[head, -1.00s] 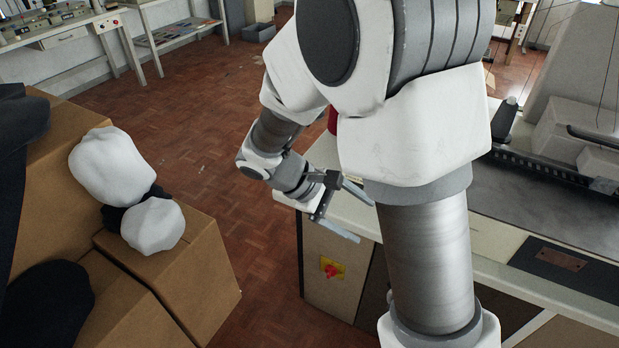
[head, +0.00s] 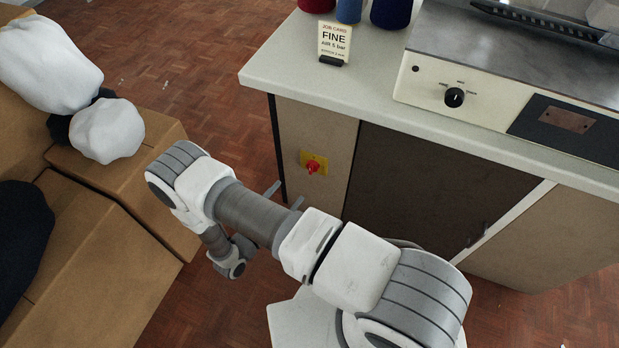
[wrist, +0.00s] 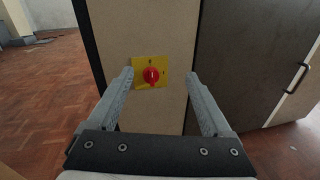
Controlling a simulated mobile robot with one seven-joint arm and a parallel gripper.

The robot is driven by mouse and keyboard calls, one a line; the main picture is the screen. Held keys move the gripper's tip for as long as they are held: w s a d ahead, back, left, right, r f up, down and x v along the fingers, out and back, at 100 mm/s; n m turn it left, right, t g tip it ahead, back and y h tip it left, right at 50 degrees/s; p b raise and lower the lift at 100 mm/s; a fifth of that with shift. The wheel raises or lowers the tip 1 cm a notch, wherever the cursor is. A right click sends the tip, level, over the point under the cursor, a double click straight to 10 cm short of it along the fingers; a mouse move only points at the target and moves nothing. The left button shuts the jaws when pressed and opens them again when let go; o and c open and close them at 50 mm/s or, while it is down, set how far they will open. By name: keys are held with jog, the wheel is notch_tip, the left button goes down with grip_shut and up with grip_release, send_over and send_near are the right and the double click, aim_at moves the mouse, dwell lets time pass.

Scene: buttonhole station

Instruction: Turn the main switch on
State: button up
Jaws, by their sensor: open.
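The main switch (head: 313,167) is a red rotary knob on a yellow square plate. It is fixed to the beige front panel of the bench cabinet, below the worktop's left end. In the wrist view the red knob (wrist: 151,75) shows between my fingers, farther off than the tips, with its pale mark standing about upright. My gripper (head: 285,193) is open and empty, in front of the panel and a little below and left of the switch in the head view. Its two fingers also show in the wrist view (wrist: 160,82). Nothing touches the knob.
The worktop (head: 290,65) overhangs above the switch. It carries a job card (head: 335,42), thread cones (head: 391,10) and a machine with a black dial (head: 454,97). Cardboard boxes (head: 150,215) stand left of my arm. A dark cabinet door (head: 430,185) lies right of the switch.

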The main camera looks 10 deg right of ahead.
notch_tip(320, 180, down, 7)
jog(key=s+n+t+y+b, duration=0.1)
jog(key=s+n+t+y, duration=0.1)
jog(key=n, duration=0.1)
jog(key=b, duration=0.4)
send_near(310, 171)
jog(key=x, duration=0.9)
jog(key=shift+w+d+f, duration=0.1)
jog(key=shift+w+d, duration=0.1)
jog(key=shift+w, duration=0.05)
grip_shut()
